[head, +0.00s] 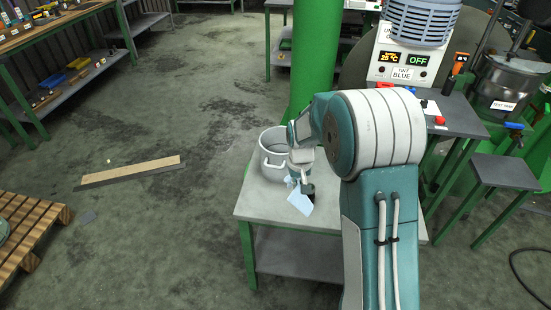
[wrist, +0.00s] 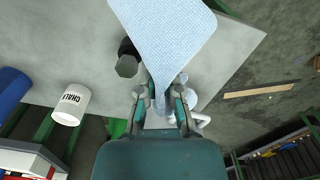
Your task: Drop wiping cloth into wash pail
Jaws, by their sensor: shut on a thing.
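The light blue wiping cloth (head: 301,204) hangs from my gripper (head: 297,178) over the grey table in the head view. In the wrist view the cloth (wrist: 165,40) spreads out beyond the fingertips, and my gripper (wrist: 162,100) is shut on its bunched end. The wash pail (head: 270,165), a pale grey pot with a side handle, stands on the table just left of my gripper, partly hidden by my arm. The cloth is outside the pail, to the right and nearer the camera. In the wrist view a white shape behind the fingers is mostly hidden.
The grey table (head: 262,210) has bare room at its front left. A green column (head: 314,50) rises behind the pail.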

